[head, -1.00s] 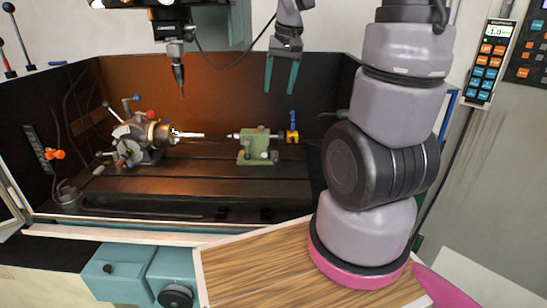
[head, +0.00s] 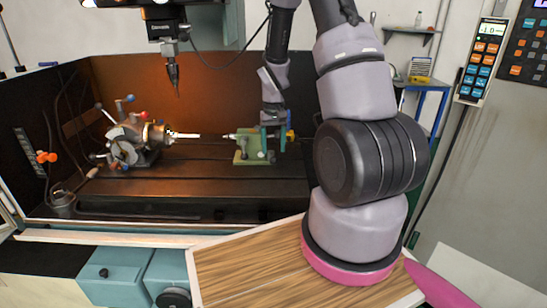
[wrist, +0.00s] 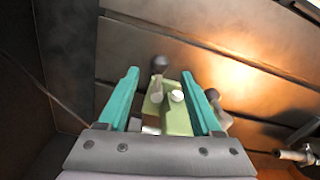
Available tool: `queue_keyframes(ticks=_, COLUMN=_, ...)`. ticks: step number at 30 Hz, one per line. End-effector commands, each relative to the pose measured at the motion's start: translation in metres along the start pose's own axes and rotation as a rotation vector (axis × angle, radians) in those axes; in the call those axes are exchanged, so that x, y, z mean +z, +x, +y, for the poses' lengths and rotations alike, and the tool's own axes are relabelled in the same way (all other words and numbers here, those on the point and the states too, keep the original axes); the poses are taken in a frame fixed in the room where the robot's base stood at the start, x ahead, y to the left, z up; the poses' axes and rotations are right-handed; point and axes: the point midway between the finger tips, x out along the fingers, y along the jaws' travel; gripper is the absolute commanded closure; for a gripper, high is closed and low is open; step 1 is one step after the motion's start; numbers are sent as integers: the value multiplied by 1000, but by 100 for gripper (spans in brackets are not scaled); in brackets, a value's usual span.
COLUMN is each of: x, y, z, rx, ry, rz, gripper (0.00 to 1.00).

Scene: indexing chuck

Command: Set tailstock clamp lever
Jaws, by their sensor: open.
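The green tailstock (head: 243,156) sits on the dark slotted table, right of the chuck. In the wrist view the tailstock (wrist: 175,121) shows between my fingers. A dark-knobbed lever (wrist: 159,65) stands up from it near the gap between the fingertips. A second dark knob (wrist: 212,94) is beside the right finger, partly hidden by it. I cannot tell which one is the clamp lever. My gripper (head: 273,150) is open, its teal fingers pointing down at the tailstock's right part. In the wrist view my gripper (wrist: 163,72) appears to hold nothing.
The chuck (head: 130,143) with a pale workpiece (head: 185,135) stands at the left. A probe-like spindle tool (head: 173,75) hangs above the table. A yellow part (head: 290,135) is close right of my gripper. The table front (head: 190,180) is clear.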

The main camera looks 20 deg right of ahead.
Motion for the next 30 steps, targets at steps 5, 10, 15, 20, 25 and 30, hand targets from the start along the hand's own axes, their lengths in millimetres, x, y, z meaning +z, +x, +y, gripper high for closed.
queue_keyframes(ticks=5, x=0, y=29, z=0, rx=0, ry=1, rz=-2, gripper=34)
queue_keyframes(ticks=10, x=0, y=42, z=0, rx=0, ry=1, rz=0, gripper=34)
queue_keyframes(ticks=15, x=0, y=44, z=0, rx=0, ry=1, rz=1, gripper=34)
queue_keyframes(ticks=20, x=0, y=44, z=0, rx=0, ry=1, rz=1, gripper=42)
queue_keyframes(ticks=25, x=0, y=44, z=0, rx=0, ry=1, rz=1, gripper=100)
queue_keyframes(ticks=30, x=0, y=43, z=0, rx=0, ry=1, rz=1, gripper=100)
